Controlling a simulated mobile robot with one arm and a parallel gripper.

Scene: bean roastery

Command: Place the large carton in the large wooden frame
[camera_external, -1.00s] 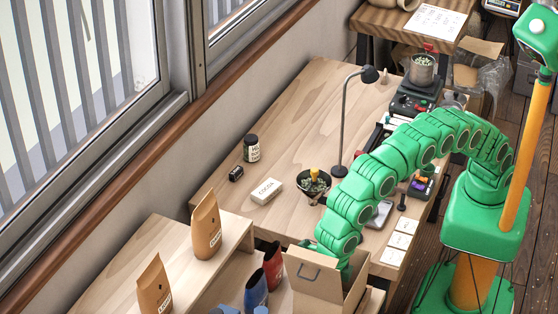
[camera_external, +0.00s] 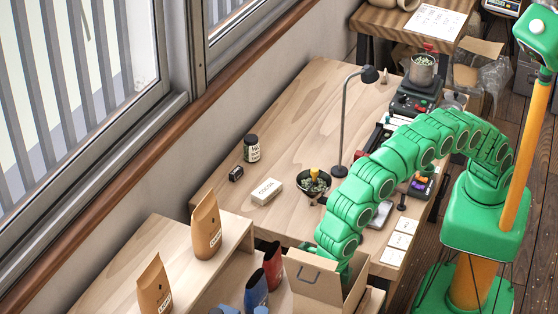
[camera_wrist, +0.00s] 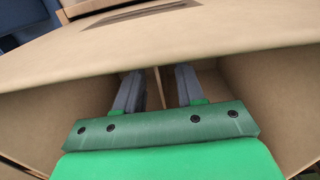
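The large carton (camera_external: 318,291) is an open-topped brown cardboard box with a dark handle mark, at the bottom of the external view. My arm reaches down into its opening. In the wrist view my gripper (camera_wrist: 158,90) has its two grey fingers apart inside the carton (camera_wrist: 220,40). A thin cardboard edge shows between them, narrower than the gap; I cannot tell whether they touch it. The fingertips are hidden in the external view. I cannot clearly make out the large wooden frame.
Dark red (camera_external: 272,264) and blue (camera_external: 256,289) bags stand left of the carton. Paper coffee bags (camera_external: 207,228) stand on a wooden shelf (camera_external: 110,262). The workbench (camera_external: 300,105) behind carries a lamp (camera_external: 344,125), a bowl (camera_external: 313,186) and a white box (camera_external: 266,191). Its far left part is clear.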

